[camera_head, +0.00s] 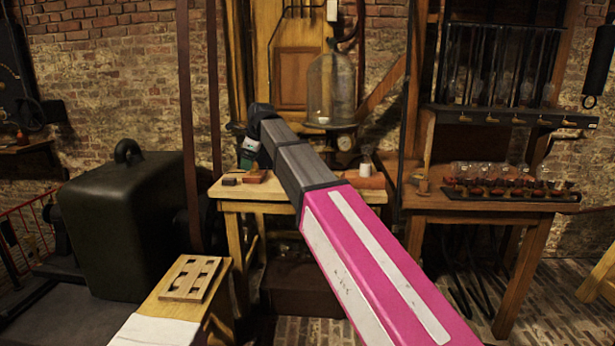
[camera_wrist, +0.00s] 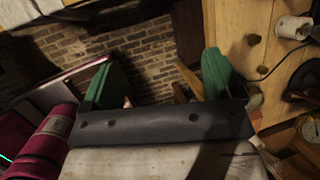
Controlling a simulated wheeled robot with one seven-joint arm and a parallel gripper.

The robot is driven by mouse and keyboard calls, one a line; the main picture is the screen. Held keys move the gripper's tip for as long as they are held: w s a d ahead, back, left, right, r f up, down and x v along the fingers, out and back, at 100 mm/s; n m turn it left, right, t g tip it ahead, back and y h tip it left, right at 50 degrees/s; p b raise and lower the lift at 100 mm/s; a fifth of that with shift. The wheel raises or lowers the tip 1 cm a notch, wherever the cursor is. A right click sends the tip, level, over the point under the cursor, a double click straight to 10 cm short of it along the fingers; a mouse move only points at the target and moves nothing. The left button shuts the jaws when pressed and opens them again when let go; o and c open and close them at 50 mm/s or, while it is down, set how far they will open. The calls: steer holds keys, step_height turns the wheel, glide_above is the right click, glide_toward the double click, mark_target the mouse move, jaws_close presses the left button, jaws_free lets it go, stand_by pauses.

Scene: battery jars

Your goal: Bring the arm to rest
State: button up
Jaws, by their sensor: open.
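My arm (camera_head: 345,240), pink and grey, reaches from the lower right of the head view up to the middle, over the wooden table (camera_head: 225,192). My gripper (camera_head: 247,152) is at its far end, mostly hidden behind the dark wrist; a bit of green shows. In the wrist view my gripper (camera_wrist: 163,82) has its two green fingers wide apart with nothing between them. Beyond them are brick paving and wooden edges.
A small brown block (camera_head: 254,176) and a white cup (camera_head: 365,170) stand on the table. A dark green case (camera_head: 120,220) stands left, a slotted wooden rack (camera_head: 191,278) lower left, a bench (camera_head: 470,203) with several jars right.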

steer(key=s+d+f+n+g+h, duration=0.1)
steer(key=s+d+f+n, duration=0.3)
steer(key=d+f, duration=0.8)
steer(key=s+d+f+n+h, duration=0.15)
steer(key=d+f+n, duration=0.35)
steer(key=d+f, duration=0.7)
steer(key=s+d+f+n+g+h, duration=0.1)
steer(key=s+d+f+n+g, duration=0.1)
steer(key=s+d+f+n, duration=0.8)
steer(key=s+d+f, duration=0.4)
steer(key=s+f, duration=0.2)
steer(key=f, duration=0.3)
steer(key=shift+s+d+f, duration=0.2)
steer(key=shift+s+d, duration=0.15)
steer(key=shift+d, duration=0.05)
